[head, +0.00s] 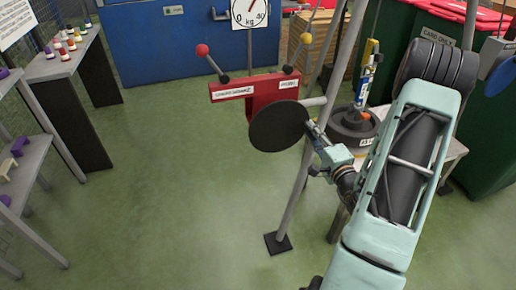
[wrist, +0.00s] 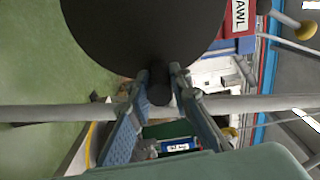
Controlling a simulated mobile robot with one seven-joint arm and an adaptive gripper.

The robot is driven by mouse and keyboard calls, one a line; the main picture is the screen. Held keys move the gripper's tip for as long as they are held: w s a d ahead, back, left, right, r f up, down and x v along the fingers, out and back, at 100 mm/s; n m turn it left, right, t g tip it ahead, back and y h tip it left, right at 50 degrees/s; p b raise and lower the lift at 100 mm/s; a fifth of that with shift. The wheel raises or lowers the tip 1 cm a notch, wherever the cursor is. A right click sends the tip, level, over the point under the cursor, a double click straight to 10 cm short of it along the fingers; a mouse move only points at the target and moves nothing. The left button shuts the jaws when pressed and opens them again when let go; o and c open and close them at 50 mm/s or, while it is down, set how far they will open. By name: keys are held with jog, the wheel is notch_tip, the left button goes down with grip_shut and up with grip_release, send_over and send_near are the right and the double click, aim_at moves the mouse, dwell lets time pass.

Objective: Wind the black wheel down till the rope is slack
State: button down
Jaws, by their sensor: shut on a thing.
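The black wheel (head: 278,126) is a flat disc in front of a grey pole in the head view. It fills the top of the wrist view (wrist: 140,35). My gripper (head: 311,128) is at the wheel's right side. In the wrist view its fingers (wrist: 158,78) are closed around the wheel's dark handle (wrist: 159,90). A thin rope (head: 376,18) runs up from a yellow and blue fitting (head: 368,65) above a black round weight (head: 352,124). Whether the rope is taut or slack is too small to tell.
A red lever box (head: 262,90) stands behind the wheel, with a red-knobbed lever (head: 203,50) and a yellow-knobbed one (head: 305,39). A kg dial (head: 249,12) hangs above it. Green bins (head: 436,35) stand at right. The green floor (head: 170,170) at left is clear.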

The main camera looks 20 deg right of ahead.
jog(key=shift+w+r, duration=0.1)
jog(key=shift+r, duration=0.25)
jog(key=shift+a+r+n+b, duration=0.1)
jog(key=shift+r+n+b, duration=0.75)
jog(key=shift+n, duration=0.45)
jog(key=shift+a+r+n+b, duration=0.2)
jog(key=shift+r+n+b, duration=0.3)
jog(key=shift+n, duration=0.1)
jog(key=shift+a+r+n+b, duration=0.15)
jog(key=shift+r+n+b, duration=0.25)
jog(key=shift+n, duration=0.2)
jog(key=shift+a+r+n+b, duration=0.55)
jog(key=shift+r+n+b, duration=0.15)
jog(key=shift+n+b, duration=0.55)
